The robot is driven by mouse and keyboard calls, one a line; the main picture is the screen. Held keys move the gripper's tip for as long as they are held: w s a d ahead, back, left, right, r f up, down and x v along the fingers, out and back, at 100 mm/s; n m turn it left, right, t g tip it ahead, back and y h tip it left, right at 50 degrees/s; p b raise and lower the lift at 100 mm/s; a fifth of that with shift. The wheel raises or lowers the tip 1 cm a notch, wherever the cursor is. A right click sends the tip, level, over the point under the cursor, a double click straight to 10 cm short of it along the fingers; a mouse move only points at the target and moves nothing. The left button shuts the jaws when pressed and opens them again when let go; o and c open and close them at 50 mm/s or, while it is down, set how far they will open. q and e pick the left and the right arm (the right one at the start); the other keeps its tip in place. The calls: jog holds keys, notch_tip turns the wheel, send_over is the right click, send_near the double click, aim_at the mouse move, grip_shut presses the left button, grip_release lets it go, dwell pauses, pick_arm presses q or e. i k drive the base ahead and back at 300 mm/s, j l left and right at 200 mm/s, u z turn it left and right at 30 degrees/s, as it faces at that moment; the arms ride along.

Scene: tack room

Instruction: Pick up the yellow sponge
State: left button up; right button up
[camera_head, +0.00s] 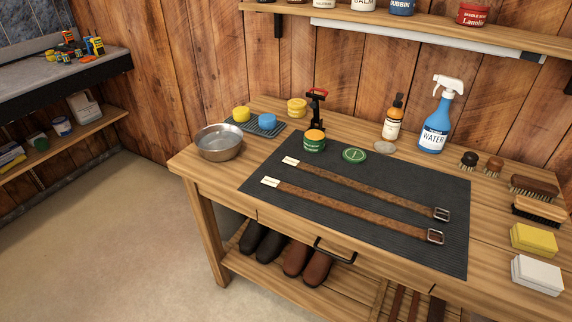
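A yellow rectangular block (534,238), which looks like a sponge, lies flat near the right edge of the wooden workbench (205,190). Smaller round yellow pieces also show: one (241,114) on a dark tray at the back left, and a stack (297,107) behind the tray. Neither of my grippers is in view.
A dark mat (400,265) with two brown straps (350,208) fills the bench's middle. A metal bowl (219,143), green tin (314,141), amber bottle (393,120) and blue spray bottle (437,120) stand around it. A shelf (420,29) hangs above the back.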

aim_at(241, 113)
jog(key=z, duration=0.15)
jog(key=i+j+z, duration=0.25)
jog(key=j+z, duration=0.25)
jog(key=i+j+z, duration=0.1)
jog(key=j+z, duration=0.15)
jog(key=j, duration=0.2)
